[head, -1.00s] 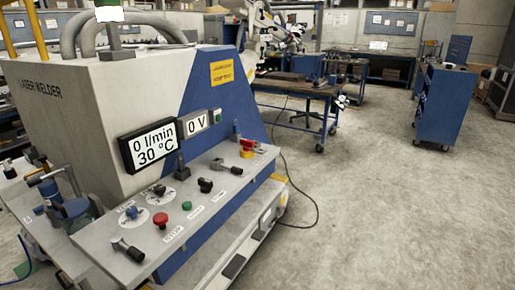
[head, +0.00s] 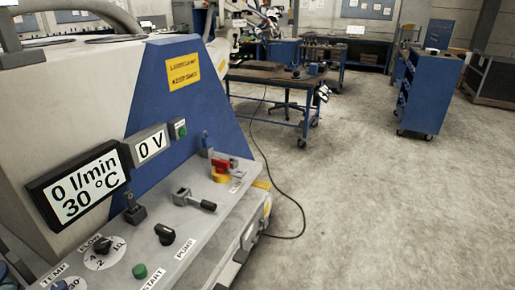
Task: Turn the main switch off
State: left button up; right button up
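The likely main switch is a red rotary handle on a yellow base (head: 221,170), at the far right end of the sloping control panel (head: 195,240) of the laser welder. Its label is partly hidden and too small to read. The handle's exact setting cannot be made out. The displays read 0 l/min and 30 °C (head: 79,186) and 0 V (head: 150,145). Neither of my grippers is in view.
A black lever valve (head: 193,199), the black pump knob (head: 165,234), the flow dial (head: 103,246) and a green start button (head: 139,271) share the panel. A cable (head: 290,200) lies on the floor. Open floor (head: 390,210) extends right, with a blue cabinet (head: 430,92) beyond.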

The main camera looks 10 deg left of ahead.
aim_at(222, 166)
jog(key=u, duration=0.45)
jog(key=i, duration=1.15)
jog(key=u, duration=0.95)
